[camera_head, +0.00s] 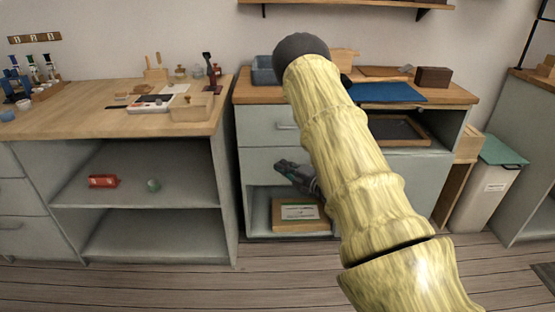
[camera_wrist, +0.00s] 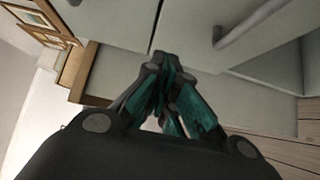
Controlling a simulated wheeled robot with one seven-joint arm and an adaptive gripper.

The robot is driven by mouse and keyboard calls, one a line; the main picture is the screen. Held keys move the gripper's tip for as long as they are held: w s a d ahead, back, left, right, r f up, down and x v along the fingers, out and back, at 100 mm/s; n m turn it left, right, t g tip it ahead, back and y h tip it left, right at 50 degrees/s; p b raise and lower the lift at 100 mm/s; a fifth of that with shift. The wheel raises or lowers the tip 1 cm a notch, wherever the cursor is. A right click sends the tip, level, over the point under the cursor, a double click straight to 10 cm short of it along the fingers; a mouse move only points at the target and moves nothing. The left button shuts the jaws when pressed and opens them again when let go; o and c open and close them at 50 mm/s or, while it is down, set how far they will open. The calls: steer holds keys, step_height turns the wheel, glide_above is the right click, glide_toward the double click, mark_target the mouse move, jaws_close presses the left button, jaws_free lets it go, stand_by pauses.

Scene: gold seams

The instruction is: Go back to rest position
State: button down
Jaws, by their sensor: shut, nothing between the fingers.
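My gripper (camera_head: 291,172) is dark grey with green finger pads. In the head view it shows to the left of my arm, in front of the grey-green drawer cabinet and above its open lower shelf. In the wrist view the fingers (camera_wrist: 168,95) are closed together and hold nothing. The grey-green cabinet (camera_wrist: 245,55) fills much of the wrist view behind the fingers. My yellowish arm covers part of the cabinet in the head view.
A framed box (camera_head: 297,214) sits on the cabinet's bottom shelf. A bin with a green lid (camera_head: 488,180) stands at the right. The floor in front (camera_head: 180,285) is clear.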

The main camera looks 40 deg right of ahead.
steer(key=shift+s+d+r, duration=0.1)
steer(key=shift+s+d, duration=0.05)
steer(key=shift+s, duration=1.05)
steer(key=shift+s+d, duration=0.1)
steer(key=shift+s, duration=1.1)
steer(key=s+a+f+m+g+h, duration=0.2)
steer(key=s+a+f+m+g, duration=0.25)
steer(key=a+f, duration=0.45)
steer(key=s+a+f+m+g+h, duration=0.1)
steer(key=s+a+f+m+g, duration=0.35)
steer(key=f, duration=0.65)
steer(key=s+a+f+m+g, duration=0.3)
steer(key=s+a+f+m, duration=0.2)
steer(key=s+a, duration=0.45)
steer(key=s+a+f+m+g, duration=0.35)
steer(key=s+a, duration=0.25)
steer(key=s, duration=0.6)
steer(key=s+a+m+g, duration=0.25)
steer(key=s+a, duration=0.25)
steer(key=s, duration=0.5)
step_height(320, 180, up, 24)
steer(key=p, duration=2.4)
steer(key=shift+f, duration=0.25)
